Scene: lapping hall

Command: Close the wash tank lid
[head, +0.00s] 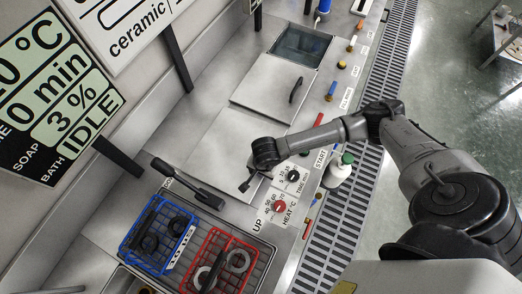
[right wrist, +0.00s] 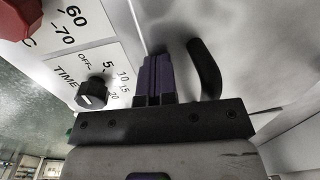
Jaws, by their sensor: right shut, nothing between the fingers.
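A flat grey metal lid (head: 268,82) with a black bar handle (head: 296,90) lies across part of a tank in the head view. The uncovered tank opening (head: 303,44) shows bluish-grey at its far end. A second flat steel panel (head: 222,143) lies nearer me. My right gripper (head: 245,186) is over this panel's near right part, beside the control plate. In the right wrist view its dark fingers (right wrist: 158,78) are together and empty. A dark curved handle (right wrist: 206,68) stands just right of them; contact cannot be told. My left gripper is not in view.
A timer knob (head: 293,175) and red heat knob (head: 279,207) sit beside the gripper. Blue (head: 158,235) and red (head: 218,265) wire baskets hold parts in front. A black lever (head: 188,184) lies left. A white bottle (head: 340,165) stands under my right arm.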

